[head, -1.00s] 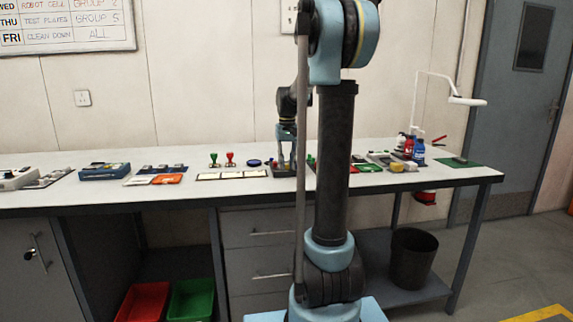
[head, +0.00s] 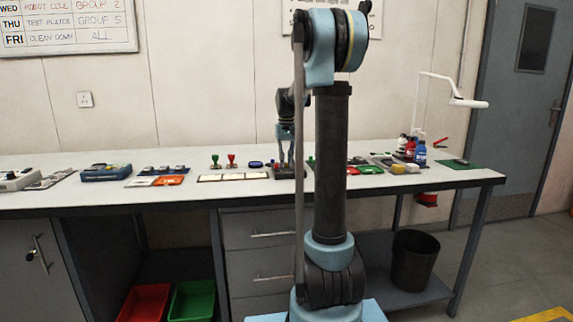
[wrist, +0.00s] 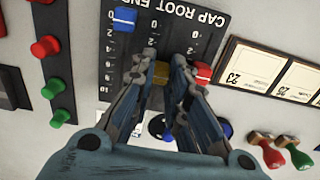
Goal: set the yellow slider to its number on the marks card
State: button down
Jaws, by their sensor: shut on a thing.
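The dark slider panel (wrist: 120,55) lies on the bench and shows upside down in the wrist view, with the printed words CAP ROOT END and number scales. The yellow slider (wrist: 160,74) is between my fingertips and partly hidden by them. My gripper (wrist: 164,66) is shut on it. A blue slider (wrist: 125,20) is to its left and a red slider (wrist: 203,71) to its right. In the head view my gripper (head: 285,163) is down at the panel. Cards in a dark frame (wrist: 252,68) lie beside the panel; I cannot tell if they include the marks card.
A red stamp (wrist: 266,150) and a green stamp (wrist: 296,152) are close by at lower right in the wrist view. A strip with red and green buttons (wrist: 50,88) lies left of the panel. Bottles (head: 420,153) and a lamp (head: 468,102) stand at the bench's right end.

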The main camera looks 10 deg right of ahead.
jog(key=c, duration=1.8)
grip_release()
jog(key=shift+c, duration=0.2)
jog(key=shift+r, duration=0.1)
notch_tip(320, 180, up, 12)
jog(key=s+f+t, duration=0.1)
jog(key=s+f, duration=0.4)
jog(key=s, duration=0.6)
jog(key=s+f, duration=0.5)
jog(key=s, duration=0.6)
jog(key=s+f+t, duration=0.1)
jog(key=s+f, duration=1.6)
jog(key=f, duration=0.1)
jog(key=shift+s, duration=0.15)
